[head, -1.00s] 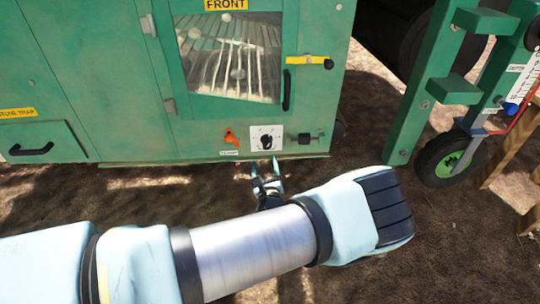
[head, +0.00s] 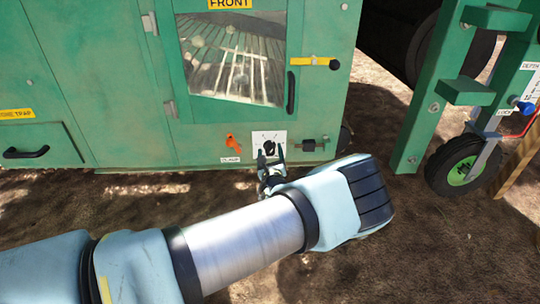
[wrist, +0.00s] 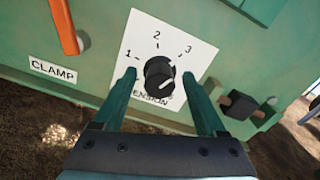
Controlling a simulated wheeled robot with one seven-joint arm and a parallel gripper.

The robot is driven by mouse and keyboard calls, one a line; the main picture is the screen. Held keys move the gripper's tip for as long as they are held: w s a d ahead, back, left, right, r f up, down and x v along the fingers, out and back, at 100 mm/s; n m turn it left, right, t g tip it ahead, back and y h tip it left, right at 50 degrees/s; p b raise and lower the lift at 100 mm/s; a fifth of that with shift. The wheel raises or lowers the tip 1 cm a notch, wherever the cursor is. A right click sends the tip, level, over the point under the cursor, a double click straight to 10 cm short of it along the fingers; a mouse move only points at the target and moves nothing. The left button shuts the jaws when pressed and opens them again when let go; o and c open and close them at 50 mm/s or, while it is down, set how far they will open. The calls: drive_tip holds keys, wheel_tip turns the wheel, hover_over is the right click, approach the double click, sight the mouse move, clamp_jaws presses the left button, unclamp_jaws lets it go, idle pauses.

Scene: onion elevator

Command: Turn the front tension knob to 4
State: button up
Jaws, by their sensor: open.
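The tension knob (wrist: 159,76) is black and round, on a white dial plate (wrist: 188,38) low on the green machine. The numerals 1, 2 and 3 show in the wrist view; I cannot make out a 4. A pale mark lies on the knob's lower right, but its exact setting is unclear. My gripper (wrist: 158,75) is open, with one teal finger on each side of the knob; contact is not visible. The fingers partly cover the TENSION label. In the head view my gripper (head: 271,153) overlaps the lower part of the dial plate (head: 268,136).
An orange clamp lever (head: 232,141) sits left of the dial and a black latch (head: 308,145) right of it. Above is a window (head: 232,58) with a yellow-plated latch and black handle (head: 291,92). A wheel (head: 465,165) stands at right. Bare soil lies below.

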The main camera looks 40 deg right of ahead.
clamp_jaws()
idle(0.6)
